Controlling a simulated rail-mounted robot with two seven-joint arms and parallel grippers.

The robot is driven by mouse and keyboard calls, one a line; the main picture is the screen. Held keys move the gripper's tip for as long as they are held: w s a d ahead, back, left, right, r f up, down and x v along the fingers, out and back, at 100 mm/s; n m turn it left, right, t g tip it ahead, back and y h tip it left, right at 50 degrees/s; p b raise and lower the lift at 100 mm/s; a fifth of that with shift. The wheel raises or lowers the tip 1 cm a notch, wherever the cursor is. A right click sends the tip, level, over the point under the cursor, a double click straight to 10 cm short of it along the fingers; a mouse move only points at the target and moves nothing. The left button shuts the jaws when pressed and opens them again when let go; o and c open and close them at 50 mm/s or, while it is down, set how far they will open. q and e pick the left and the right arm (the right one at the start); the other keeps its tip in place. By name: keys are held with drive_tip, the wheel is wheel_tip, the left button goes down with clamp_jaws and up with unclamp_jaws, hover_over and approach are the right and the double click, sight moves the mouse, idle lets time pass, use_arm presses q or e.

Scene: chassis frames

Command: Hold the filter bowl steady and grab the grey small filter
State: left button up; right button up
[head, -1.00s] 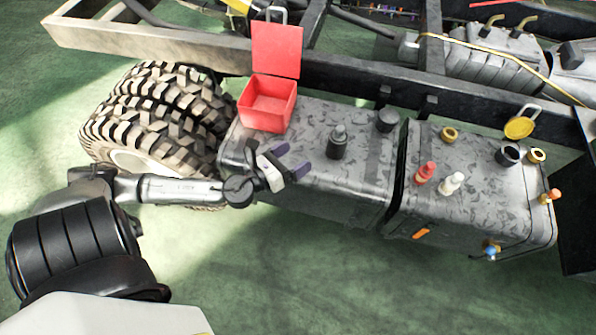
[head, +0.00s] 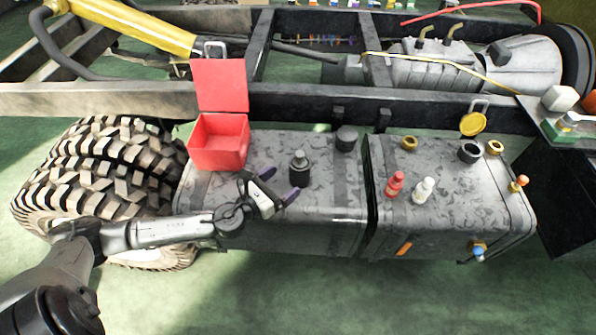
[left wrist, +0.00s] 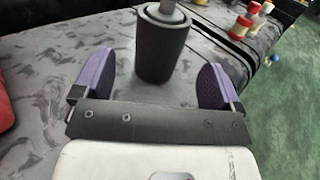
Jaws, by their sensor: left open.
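The filter bowl (head: 299,175) is a dark upright cylinder on the left grey tank. A narrower grey piece, which looks like the small filter (head: 299,155), stands on its top. In the left wrist view the bowl (left wrist: 163,50) is upright just ahead, and the grey piece (left wrist: 167,6) is cut off by the top edge. My left gripper (head: 282,184) is open, with purple finger pads, just left of and in front of the bowl. In the left wrist view its fingers (left wrist: 155,80) spread to either side of the bowl's line, without visible contact. My right gripper is not in view.
An open red box (head: 218,155) stands on the tank's back left. A black cap (head: 346,138) sits behind the bowl. The right tank holds a red bottle (head: 395,184), a white bottle (head: 424,190) and a raised yellow cap (head: 473,123). A frame rail (head: 300,106) runs behind.

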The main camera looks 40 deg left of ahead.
sight(292, 175)
use_arm(q)
drive_tip(key=shift+w+d+b, duration=0.2)
drive_tip(key=shift+w+b, duration=0.2)
drive_tip(key=shift+w, duration=1.25)
drive_tip(key=shift+w+d+b, duration=0.15)
drive_tip(key=shift+w+b, duration=0.2)
drive_tip(key=shift+w, duration=1.3)
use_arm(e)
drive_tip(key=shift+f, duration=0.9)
use_arm(q)
drive_tip(key=shift+c, duration=0.4)
drive_tip(key=c, duration=1)
drive_tip(key=shift+c, duration=0.2)
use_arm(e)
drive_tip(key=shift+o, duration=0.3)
